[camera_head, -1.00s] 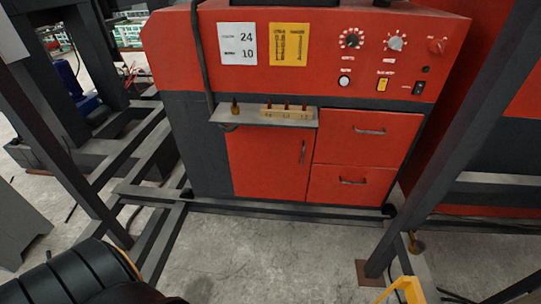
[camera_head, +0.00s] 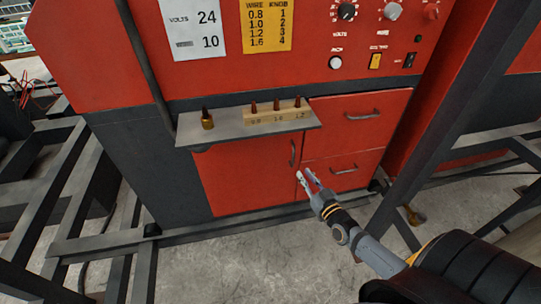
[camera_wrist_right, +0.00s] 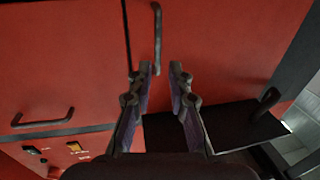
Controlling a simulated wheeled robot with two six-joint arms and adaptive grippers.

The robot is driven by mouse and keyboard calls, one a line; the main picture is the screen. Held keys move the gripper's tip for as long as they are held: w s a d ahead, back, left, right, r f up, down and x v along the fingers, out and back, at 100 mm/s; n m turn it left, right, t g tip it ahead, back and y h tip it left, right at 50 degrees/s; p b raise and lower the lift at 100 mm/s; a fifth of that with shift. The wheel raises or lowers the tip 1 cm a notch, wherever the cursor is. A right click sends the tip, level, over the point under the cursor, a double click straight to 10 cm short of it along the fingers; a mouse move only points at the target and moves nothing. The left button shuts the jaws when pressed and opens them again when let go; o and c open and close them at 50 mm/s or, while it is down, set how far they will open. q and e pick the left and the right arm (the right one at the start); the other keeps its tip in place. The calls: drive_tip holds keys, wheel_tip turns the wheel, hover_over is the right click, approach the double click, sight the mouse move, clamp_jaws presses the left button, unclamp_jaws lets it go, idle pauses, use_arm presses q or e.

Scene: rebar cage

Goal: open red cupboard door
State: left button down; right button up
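The red cupboard door (camera_head: 240,180) is closed, below the shelf on the red and dark grey machine. Its dark vertical handle (camera_head: 293,152) is near the door's right edge, beside the drawers. My right gripper (camera_head: 304,174) is open and empty, just below and right of the handle in the head view. In the right wrist view, the two fingertips (camera_wrist_right: 160,68) are apart. The handle (camera_wrist_right: 157,35) lies ahead, its near end lined up with the gap between them. I cannot tell whether they touch it. My left gripper is not in view.
A grey shelf (camera_head: 240,133) with a wooden block of tips (camera_head: 272,116) and a brass piece (camera_head: 207,119) juts out above the door. Two red drawers (camera_head: 360,120) are to the right. Dark frame bars (camera_head: 440,120) stand at the right and left.

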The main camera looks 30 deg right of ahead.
sight(293, 158)
drive_tip(key=w+b, duration=0.1)
drive_tip(key=w, duration=0.2)
drive_tip(key=w+b, duration=0.1)
drive_tip(key=w, duration=0.2)
drive_tip(key=w+b, duration=0.1)
drive_tip(key=w, duration=0.3)
drive_tip(key=shift+w+d+b, duration=0.1)
drive_tip(key=shift+d+b, duration=0.3)
clamp_jaws()
